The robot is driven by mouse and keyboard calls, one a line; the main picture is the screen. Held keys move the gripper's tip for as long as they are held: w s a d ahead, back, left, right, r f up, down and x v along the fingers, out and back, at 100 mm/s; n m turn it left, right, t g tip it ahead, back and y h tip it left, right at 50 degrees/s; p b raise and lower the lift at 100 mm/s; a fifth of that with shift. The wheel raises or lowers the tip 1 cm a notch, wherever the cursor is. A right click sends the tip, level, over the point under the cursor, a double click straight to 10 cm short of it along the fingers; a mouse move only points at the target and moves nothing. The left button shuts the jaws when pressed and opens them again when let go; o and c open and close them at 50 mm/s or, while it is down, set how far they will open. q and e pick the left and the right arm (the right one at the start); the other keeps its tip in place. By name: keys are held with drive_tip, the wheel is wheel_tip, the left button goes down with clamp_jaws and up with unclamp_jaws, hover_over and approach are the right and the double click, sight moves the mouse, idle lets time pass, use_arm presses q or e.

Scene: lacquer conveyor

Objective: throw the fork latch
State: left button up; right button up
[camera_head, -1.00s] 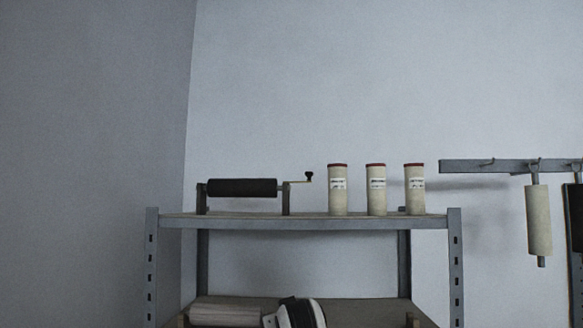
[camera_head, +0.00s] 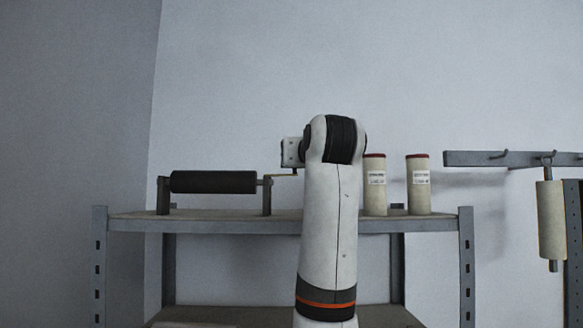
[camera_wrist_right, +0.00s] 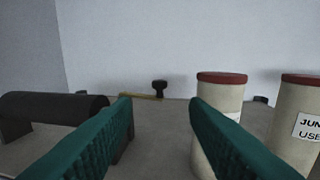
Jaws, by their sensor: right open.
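No part that I can clearly tell as a fork latch shows. A dark roller (camera_head: 213,182) lies on a crank stand on the upper shelf, and it also shows at the left of the right wrist view (camera_wrist_right: 52,106). Its thin brass crank arm (camera_wrist_right: 140,97) ends in a black knob (camera_wrist_right: 159,87), seen beyond and between my fingertips. My right gripper (camera_wrist_right: 160,102) is open, with two green fingers apart and nothing between them. In the head view my raised arm hides its fingers, the knob and part of the shelf. My left gripper is not in view.
Cream canisters with red lids (camera_head: 375,185) stand right of the crank; one (camera_wrist_right: 218,115) is close beside my right finger. The grey shelf rack (camera_head: 250,226) has a lower board. A wall rail (camera_head: 510,159) with a hanging roller (camera_head: 551,220) is at the right.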

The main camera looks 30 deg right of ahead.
use_arm(q)
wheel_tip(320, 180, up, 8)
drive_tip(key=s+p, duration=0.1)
drive_tip(key=p, duration=0.6)
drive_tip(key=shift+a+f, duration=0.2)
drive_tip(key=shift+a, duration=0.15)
use_arm(e)
drive_tip(key=x, duration=1)
drive_tip(key=shift+r, duration=0.15)
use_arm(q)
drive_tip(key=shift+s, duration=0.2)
use_arm(e)
drive_tip(key=shift+w, duration=0.1)
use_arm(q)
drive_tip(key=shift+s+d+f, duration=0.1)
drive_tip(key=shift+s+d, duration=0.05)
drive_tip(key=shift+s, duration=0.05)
use_arm(e)
clamp_jaws()
